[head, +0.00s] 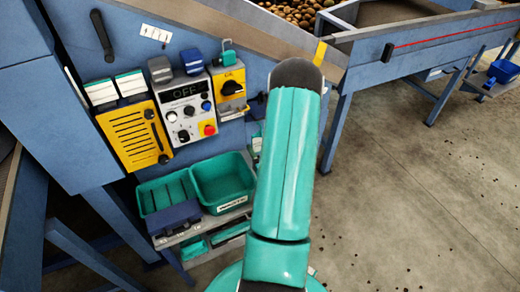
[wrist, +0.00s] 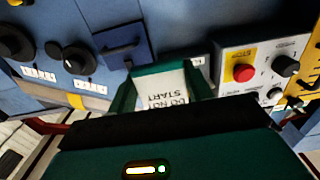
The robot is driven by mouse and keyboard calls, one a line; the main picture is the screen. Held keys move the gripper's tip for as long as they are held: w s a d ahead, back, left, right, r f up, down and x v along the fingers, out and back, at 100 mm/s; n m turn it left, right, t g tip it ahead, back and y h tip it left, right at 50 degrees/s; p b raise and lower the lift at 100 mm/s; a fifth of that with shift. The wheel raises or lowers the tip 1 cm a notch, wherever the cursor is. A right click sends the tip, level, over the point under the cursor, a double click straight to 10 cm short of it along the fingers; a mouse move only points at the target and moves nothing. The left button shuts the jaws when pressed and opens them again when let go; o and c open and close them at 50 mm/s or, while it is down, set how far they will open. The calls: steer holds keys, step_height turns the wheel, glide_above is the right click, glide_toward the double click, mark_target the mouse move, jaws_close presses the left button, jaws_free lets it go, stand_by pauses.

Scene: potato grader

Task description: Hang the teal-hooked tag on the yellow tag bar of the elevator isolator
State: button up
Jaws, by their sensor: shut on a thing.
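In the wrist view my gripper (wrist: 160,90) has its two teal fingers shut on a white tag (wrist: 166,92). The lettering "DO NOT START" reads upside down, and the tag's hook is not visible. In the head view my own teal arm hides most of the gripper and tag. A yellow isolator box (head: 230,88) with a black rotary handle is on the blue panel, just left of my arm. Whether it is the elevator isolator I cannot tell. No yellow tag bar can be made out clearly. The held tag appears apart from the panel.
A grey control box (head: 187,110) with an OFF display and red button is left of the isolator, beside a yellow slatted box (head: 133,135). It also shows in the wrist view (wrist: 262,70). Teal bins (head: 222,182) stand below. Open floor (head: 400,200) lies right.

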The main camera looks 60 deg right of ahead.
steer(key=shift+w+d, duration=0.1)
steer(key=shift+w, duration=0.35)
steer(key=f+x, duration=0.1)
steer(key=x, duration=0.9)
steer(key=shift+w, duration=0.2)
steer(key=shift+d+f, duration=0.1)
steer(key=shift+d, duration=0.1)
steer(key=o, duration=1)
